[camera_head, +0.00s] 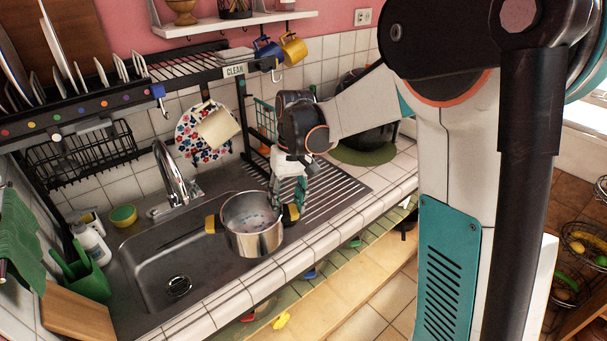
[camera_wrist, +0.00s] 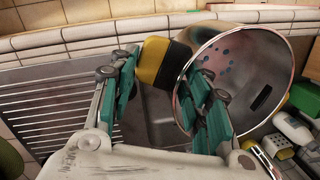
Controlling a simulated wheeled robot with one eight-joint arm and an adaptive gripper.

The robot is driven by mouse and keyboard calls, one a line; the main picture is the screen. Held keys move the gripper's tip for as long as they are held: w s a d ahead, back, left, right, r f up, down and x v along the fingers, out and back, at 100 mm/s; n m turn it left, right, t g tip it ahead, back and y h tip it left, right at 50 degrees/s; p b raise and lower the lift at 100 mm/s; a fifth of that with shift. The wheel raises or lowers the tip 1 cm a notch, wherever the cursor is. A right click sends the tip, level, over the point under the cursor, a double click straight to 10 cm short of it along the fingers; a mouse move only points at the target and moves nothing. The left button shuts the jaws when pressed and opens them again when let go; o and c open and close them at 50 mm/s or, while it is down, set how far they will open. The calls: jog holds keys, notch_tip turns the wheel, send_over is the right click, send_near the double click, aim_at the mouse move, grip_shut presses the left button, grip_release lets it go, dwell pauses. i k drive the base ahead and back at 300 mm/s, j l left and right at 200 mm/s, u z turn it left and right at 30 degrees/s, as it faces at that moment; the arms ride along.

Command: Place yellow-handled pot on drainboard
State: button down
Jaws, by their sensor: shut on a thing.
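The steel pot (camera_head: 252,226) has two yellow-and-black handles and is roughly upright above the right end of the sink basin, near the front edge. My gripper (camera_head: 289,192) is shut on the pot at its right-hand handle side. In the wrist view, the pot (camera_wrist: 232,75) and one handle (camera_wrist: 160,62) show by the fingers of my gripper (camera_wrist: 163,82); one finger overlaps the pot's opening, and the exact contact is hard to tell. The ribbed steel drainboard (camera_head: 338,190) lies right of the pot, partly behind my gripper; it also shows in the wrist view (camera_wrist: 50,105).
The sink basin (camera_head: 150,275) and faucet (camera_head: 172,175) are to the left. A dish rack with a CLEAN sign (camera_head: 234,71) hangs above, with blue and yellow mugs (camera_head: 292,49). A dark pan (camera_head: 365,135) stands on a green mat (camera_head: 362,154) beyond the drainboard. The drainboard's ribs look bare.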

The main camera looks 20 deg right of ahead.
aim_at(312, 193)
jog(key=i+z, duration=0.45)
jog(key=i+j+z, duration=0.15)
jog(key=i+z, duration=0.2)
jog(key=z, duration=0.15)
